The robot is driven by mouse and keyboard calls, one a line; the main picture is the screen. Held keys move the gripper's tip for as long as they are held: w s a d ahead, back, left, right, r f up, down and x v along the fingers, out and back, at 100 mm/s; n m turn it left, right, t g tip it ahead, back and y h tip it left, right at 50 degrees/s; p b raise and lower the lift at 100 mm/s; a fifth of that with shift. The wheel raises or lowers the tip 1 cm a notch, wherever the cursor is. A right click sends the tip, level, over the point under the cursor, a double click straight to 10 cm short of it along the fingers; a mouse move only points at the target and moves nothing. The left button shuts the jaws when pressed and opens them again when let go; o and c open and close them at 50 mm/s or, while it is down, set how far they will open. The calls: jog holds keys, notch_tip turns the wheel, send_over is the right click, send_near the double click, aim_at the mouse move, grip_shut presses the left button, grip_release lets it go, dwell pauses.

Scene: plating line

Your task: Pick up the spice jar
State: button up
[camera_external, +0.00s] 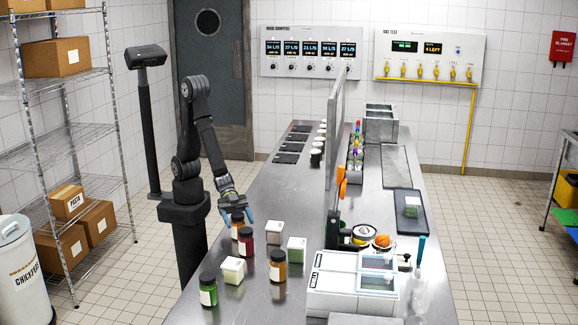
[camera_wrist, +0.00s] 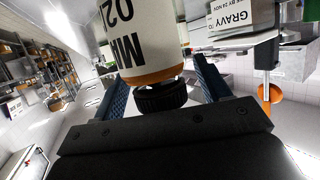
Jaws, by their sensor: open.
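Several spice jars with black lids and white labels stand on the steel counter in the external view: an orange-brown jar (camera_external: 237,226), a red jar (camera_external: 245,244), another brown jar (camera_external: 278,267) and a green jar (camera_external: 208,291). My gripper (camera_external: 236,212) is open at the orange-brown jar, with its blue fingers either side of the lid. In the wrist view, a jar (camera_wrist: 150,50) with orange contents and partly readable lettering appears upside down. Its black lid (camera_wrist: 161,97) lies between my open fingers, with gaps visible beside it. The jar's base is out of that view.
White-topped square containers (camera_external: 275,232) stand close to the jars, with others (camera_external: 296,249) (camera_external: 233,270) nearby. A white two-lidded bin unit (camera_external: 335,285) and an upright panel (camera_external: 334,150) are to the right. The counter (camera_external: 275,185) behind the jars is clear.

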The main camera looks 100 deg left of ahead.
jog(key=shift+w+d+f, duration=0.15)
jog(key=shift+d, duration=0.1)
jog(key=c, duration=1.2)
jog(key=shift+r, duration=0.9)
notch_tip(320, 180, up, 2)
jog(key=shift+r, duration=0.25)
jog(key=s+d+r, duration=0.1)
jog(key=s+r, duration=0.1)
jog(key=s, duration=0.1)
jog(key=s+d+r, duration=0.1)
jog(key=s+r, duration=0.1)
jog(key=s, duration=0.2)
jog(key=s+d+r, duration=0.1)
jog(key=s+r, duration=0.2)
jog(key=s, duration=0.1)
